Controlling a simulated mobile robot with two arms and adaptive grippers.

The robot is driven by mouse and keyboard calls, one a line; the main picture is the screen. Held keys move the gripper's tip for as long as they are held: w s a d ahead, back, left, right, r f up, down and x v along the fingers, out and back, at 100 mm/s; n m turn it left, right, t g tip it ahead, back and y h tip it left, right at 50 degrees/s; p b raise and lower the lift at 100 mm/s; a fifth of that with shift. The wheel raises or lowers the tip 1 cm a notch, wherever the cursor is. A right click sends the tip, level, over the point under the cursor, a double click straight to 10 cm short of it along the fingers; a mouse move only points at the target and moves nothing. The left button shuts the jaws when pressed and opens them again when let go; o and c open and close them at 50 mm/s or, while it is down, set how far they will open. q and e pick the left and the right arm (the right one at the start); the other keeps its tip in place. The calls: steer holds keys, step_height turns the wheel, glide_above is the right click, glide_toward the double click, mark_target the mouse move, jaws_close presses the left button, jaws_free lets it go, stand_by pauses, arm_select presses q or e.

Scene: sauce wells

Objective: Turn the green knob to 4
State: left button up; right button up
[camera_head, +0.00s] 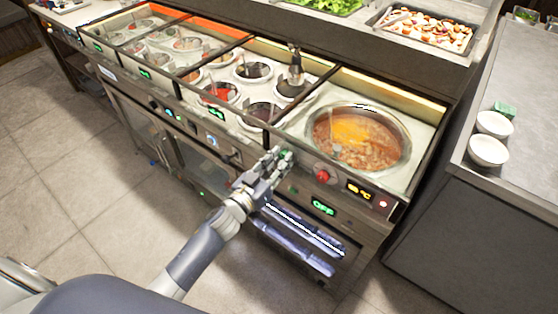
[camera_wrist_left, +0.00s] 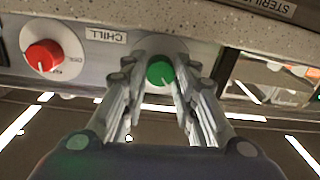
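The green knob (camera_wrist_left: 160,70) is on the stove's front panel. In the head view, only a bit of it (camera_head: 287,155) shows beyond the fingertips. My left gripper (camera_head: 277,161) reaches the panel from the front left. In the left wrist view, the fingers of this gripper (camera_wrist_left: 162,78) lean inward, one on each side of the green knob, and look closed against it. The knob's pointer and scale are mostly hidden by the fingers, so I cannot read its setting. My right gripper is not in view.
A red knob (camera_head: 322,175) is close by; it also shows in the left wrist view (camera_wrist_left: 43,55). Above the panel is a large pot of soup (camera_head: 357,140). A green display (camera_head: 323,208) is lower on the front. White bowls (camera_head: 488,151) stand on the right counter.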

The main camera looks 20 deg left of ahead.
arm_select(q)
steer(key=c, duration=0.3)
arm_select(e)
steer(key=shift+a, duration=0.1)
arm_select(q)
steer(key=shift+m, duration=0.4)
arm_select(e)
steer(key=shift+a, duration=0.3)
arm_select(q)
steer(key=m+b, duration=0.3)
steer(key=m, duration=1.2)
steer(key=shift+f+h+b, duration=0.1)
steer(key=shift+h+b, duration=0.2)
steer(key=shift+h, duration=0.1)
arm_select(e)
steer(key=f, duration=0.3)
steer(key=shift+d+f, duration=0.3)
arm_select(q)
steer(key=shift+m, duration=0.4)
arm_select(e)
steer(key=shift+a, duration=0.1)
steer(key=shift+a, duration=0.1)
